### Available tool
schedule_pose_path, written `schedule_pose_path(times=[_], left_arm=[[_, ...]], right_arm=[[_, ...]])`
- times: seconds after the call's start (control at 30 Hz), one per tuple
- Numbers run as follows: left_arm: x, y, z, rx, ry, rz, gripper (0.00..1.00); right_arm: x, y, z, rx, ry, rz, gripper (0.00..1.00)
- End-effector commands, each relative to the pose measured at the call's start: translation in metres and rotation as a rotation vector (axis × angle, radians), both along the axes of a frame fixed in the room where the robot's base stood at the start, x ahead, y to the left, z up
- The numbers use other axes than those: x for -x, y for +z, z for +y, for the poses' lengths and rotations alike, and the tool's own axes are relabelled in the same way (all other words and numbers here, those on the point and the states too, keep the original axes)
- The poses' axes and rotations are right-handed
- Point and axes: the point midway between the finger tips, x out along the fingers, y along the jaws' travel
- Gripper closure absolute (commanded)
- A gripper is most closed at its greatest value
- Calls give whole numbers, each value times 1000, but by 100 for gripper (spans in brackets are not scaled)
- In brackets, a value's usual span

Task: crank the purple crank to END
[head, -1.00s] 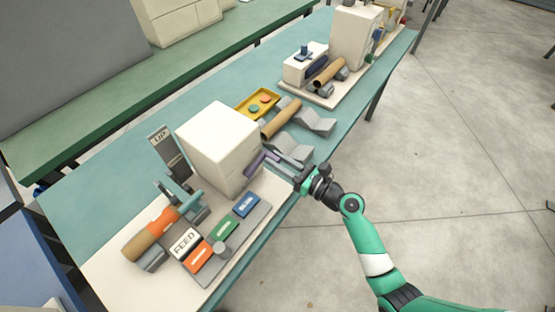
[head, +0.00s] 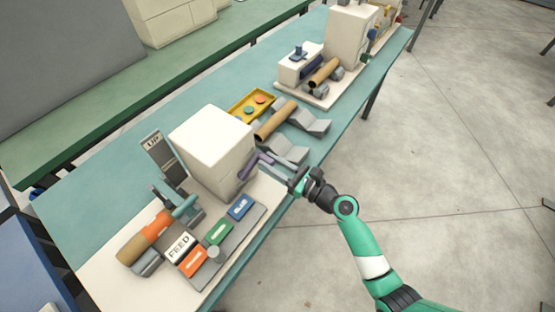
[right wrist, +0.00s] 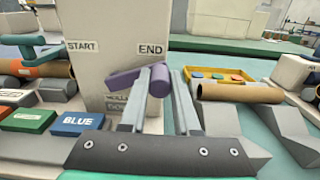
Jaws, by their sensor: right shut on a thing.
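The purple crank (head: 257,160) is on the front side of the white box (head: 213,142), at its lower right in the head view. My right gripper (head: 270,167) reaches it from the right and is shut on its handle. In the right wrist view the purple handle (right wrist: 159,81) is between the two grey fingers (right wrist: 164,84), and the crank's arm (right wrist: 122,77) extends to the left. The END label (right wrist: 151,50) is just above the handle, and the START label (right wrist: 82,46) is further left. My left gripper is not in view.
FEED (head: 179,246) and coloured blocks, including the BLUE block (right wrist: 82,123), stand left of the crank. A yellow tray (head: 236,117), a brown tube (head: 275,120) and grey wedges (head: 309,121) lie beyond the box. Open floor is to the right.

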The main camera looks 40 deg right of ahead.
Motion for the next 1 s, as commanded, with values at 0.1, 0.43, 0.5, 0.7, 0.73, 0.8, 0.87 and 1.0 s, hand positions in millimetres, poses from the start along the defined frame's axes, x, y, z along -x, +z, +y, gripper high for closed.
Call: schedule_pose_path(times=[0.1, 0.43, 0.5, 0.7, 0.73, 0.8, 0.87, 1.0], left_arm=[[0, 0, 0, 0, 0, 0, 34], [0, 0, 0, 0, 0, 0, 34], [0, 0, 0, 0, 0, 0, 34], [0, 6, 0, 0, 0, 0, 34], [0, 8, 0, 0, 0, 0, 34], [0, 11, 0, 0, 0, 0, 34], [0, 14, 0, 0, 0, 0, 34], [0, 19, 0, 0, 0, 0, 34]], right_arm=[[0, 0, -1, 0, -3, -1, 67], [0, 0, -1, -1, -2, -1, 40], [0, 0, -1, -1, -2, -1, 40], [17, 1, -5, -2, -5, 2, 40], [23, 1, -6, -2, -5, 2, 40], [39, 1, -10, -3, -8, 3, 40], [54, 1, -13, -3, -8, 3, 40], [86, 1, -19, -3, -8, 2, 40]])
